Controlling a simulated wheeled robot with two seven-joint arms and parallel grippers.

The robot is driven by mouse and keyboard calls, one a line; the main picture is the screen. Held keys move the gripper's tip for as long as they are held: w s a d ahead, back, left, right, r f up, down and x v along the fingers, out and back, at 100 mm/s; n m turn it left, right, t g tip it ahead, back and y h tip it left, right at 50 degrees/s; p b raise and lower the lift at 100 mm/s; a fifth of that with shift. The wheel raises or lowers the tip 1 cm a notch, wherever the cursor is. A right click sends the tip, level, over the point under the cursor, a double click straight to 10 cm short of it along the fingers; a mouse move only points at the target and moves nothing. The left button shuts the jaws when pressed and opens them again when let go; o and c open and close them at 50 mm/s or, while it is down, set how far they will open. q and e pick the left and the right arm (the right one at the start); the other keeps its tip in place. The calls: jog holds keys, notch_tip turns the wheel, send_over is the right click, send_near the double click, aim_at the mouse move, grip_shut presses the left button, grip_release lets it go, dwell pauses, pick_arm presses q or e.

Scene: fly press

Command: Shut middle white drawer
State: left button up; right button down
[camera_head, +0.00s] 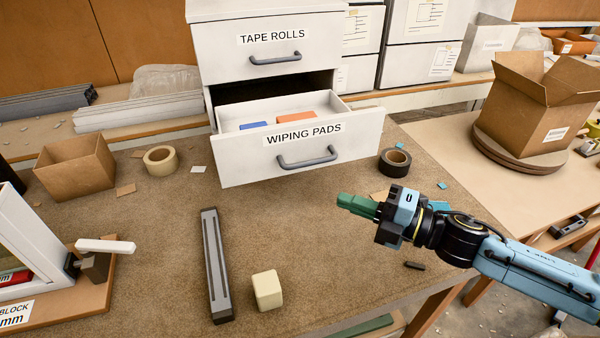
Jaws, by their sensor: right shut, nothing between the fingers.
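A white drawer unit (222,50) stands at the back of the bench. Its drawer labelled WIPING PADS (235,165) is pulled out toward me, with a grey bar handle (307,158) on its front. A blue and an orange item lie inside it. The drawer above, labelled TAPE ROLLS (225,60), is shut. My right gripper (345,201) has green fingers that are shut and empty. It is in front of the open drawer, below and right of its handle, apart from it. My left gripper is not in view.
A black tape roll (395,162) sits just right of the drawer front. A beige tape roll (161,160) and an open cardboard box (75,165) are at left. A grey slotted bar (216,265) and a cream block (267,290) lie nearer me. Bench between them and the drawer is clear.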

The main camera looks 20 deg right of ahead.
jog(key=p, duration=0.2)
send_near(277, 169)
jog(key=a, duration=0.3)
jog(key=w, duration=0.3)
jog(key=shift+a, duration=0.1)
jog(key=shift+w+p, duration=0.3)
jog(key=shift+w, duration=0.2)
